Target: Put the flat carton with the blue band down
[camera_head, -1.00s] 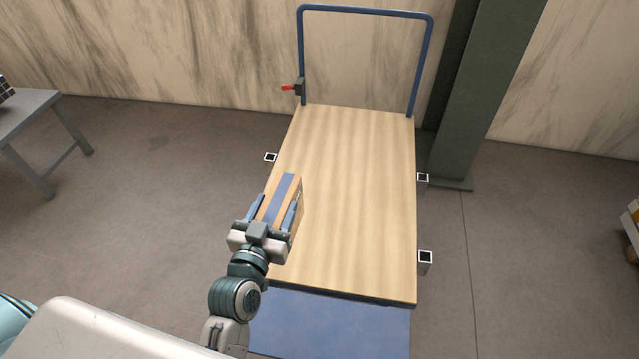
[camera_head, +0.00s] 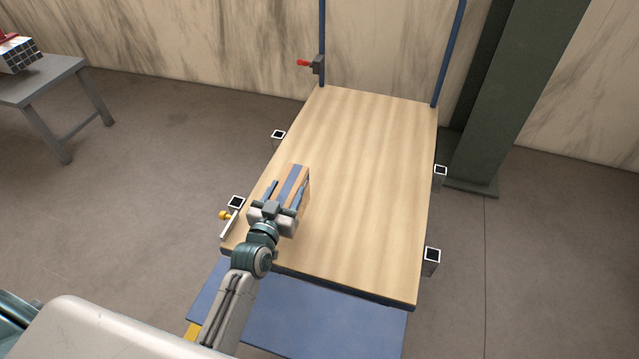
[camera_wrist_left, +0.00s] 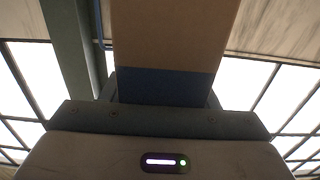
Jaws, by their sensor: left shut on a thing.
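The flat carton with the blue band (camera_head: 292,178) is brown with a blue stripe along it. My left gripper (camera_head: 287,190) is shut on it, with a finger on either side. In the head view the carton appears over the left part of the wooden platform (camera_head: 365,190); I cannot tell whether it touches the boards. In the left wrist view the carton (camera_wrist_left: 172,40) fills the upper middle, its blue band (camera_wrist_left: 165,86) close to the gripper body. My right gripper is not in view.
The platform has a blue handle frame (camera_head: 447,55) at the back and square posts (camera_head: 432,256) along its sides. A red-handled clamp (camera_head: 318,66) is at the back left. A grey table (camera_head: 40,82) stands far left. The platform's middle and right are bare.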

